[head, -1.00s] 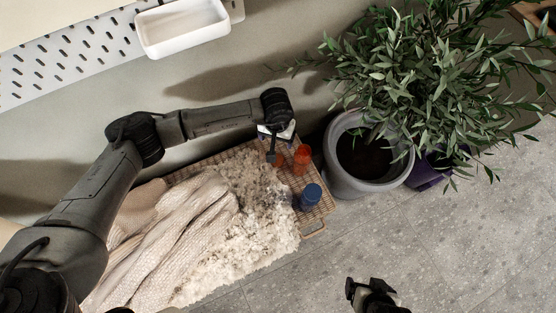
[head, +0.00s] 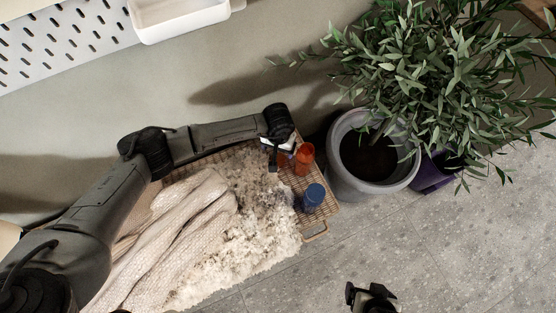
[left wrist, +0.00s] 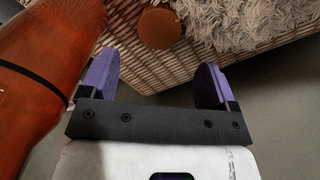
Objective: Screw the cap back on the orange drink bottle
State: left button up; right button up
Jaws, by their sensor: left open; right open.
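The orange drink bottle (head: 304,155) stands at the far right end of the wicker bench. In the left wrist view a large orange body with a dark band, which looks like the bottle (left wrist: 40,70), fills the left side, close outside the fingers. A round orange-brown disc, which looks like the cap (left wrist: 160,28), lies on the wicker ahead of the gap between the fingers. My left gripper (head: 273,160) is just left of the bottle, pointing down; its purple-padded fingers (left wrist: 157,78) are open and empty. My right gripper (head: 370,294) is open, low in the view, away from the bench.
A blue cup or bottle (head: 313,196) stands in front of the orange bottle. A shaggy fleece (head: 255,235) and knitted blanket (head: 170,240) cover the wicker bench (head: 327,207). A potted plant (head: 345,182) stands close on the right. Bare floor lies beyond the front.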

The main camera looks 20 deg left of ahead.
aim_at(279, 156)
pick_arm(q)
jog(key=shift+f, duration=0.2)
jog(key=f+b, duration=0.3)
jog(key=f, duration=0.2)
jog(key=shift+d+f+b, duration=0.1)
jog(key=shift+d+b, duration=0.1)
jog(key=shift+b, duration=0.15)
jog(key=c, duration=1)
notch_tip(279, 156, up, 9)
jog(key=p, duration=0.4)
jog(key=shift+a+f+p, duration=0.1)
jog(key=shift+f+p, duration=0.05)
jog(key=shift+p, duration=0.2)
jog(key=shift+r+p, duration=0.3)
jog(key=shift+r, duration=0.4)
